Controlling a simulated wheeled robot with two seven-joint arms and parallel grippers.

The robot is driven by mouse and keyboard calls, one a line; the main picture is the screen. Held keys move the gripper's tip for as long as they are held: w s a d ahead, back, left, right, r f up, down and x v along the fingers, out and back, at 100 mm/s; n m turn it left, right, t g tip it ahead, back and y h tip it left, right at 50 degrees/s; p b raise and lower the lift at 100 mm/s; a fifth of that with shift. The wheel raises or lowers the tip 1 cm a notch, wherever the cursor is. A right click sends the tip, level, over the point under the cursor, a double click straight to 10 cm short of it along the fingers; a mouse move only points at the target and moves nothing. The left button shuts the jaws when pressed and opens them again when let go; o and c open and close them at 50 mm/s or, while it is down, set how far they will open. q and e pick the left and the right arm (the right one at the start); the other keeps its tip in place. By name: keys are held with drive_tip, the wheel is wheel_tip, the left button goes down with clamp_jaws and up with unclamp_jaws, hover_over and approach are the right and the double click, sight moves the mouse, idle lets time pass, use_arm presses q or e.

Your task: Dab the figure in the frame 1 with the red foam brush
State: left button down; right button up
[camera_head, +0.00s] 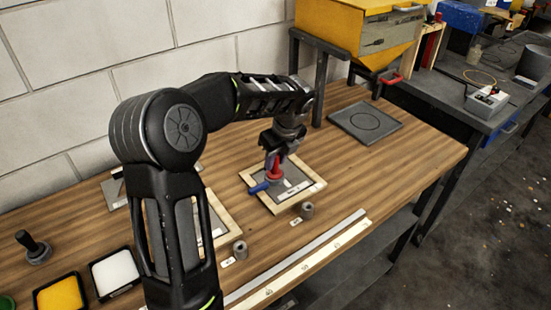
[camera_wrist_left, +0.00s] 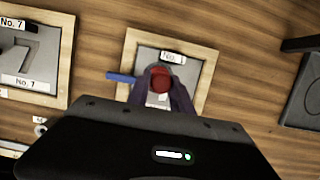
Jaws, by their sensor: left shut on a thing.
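My left gripper (camera_head: 273,154) is shut on the red foam brush (camera_head: 274,170) and points down over a wooden frame (camera_head: 311,191) with a grey panel. The brush's red top shows between the fingers in the left wrist view (camera_wrist_left: 161,82). Its lower end is hidden there, so I cannot tell whether it touches the panel. A blue piece (camera_head: 259,187) lies across the frame's left side beside the brush. The frame's label is too small to read surely. A second wooden frame (camera_head: 228,222) is partly behind my left arm; it carries "No. 7" labels in the left wrist view (camera_wrist_left: 64,60). My right gripper is out of view.
Grey cylinders (camera_head: 307,210) and a long ruler (camera_head: 318,244) lie along the front. A yellow pad (camera_head: 60,296), a white pad (camera_head: 115,271) and a black-handled tool (camera_head: 34,246) are at the left. A grey plate with a circle (camera_head: 365,122) lies at the right.

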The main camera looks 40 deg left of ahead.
use_arm(q)
drive_tip(key=shift+r+p, duration=2.15)
drive_tip(key=shift+r, duration=0.2)
wheel_tip(320, 180, up, 3)
drive_tip(key=p, duration=0.2)
drive_tip(key=shift+f+p, duration=0.15)
drive_tip(key=shift+p, duration=0.15)
drive_tip(key=shift+r, duration=1.1)
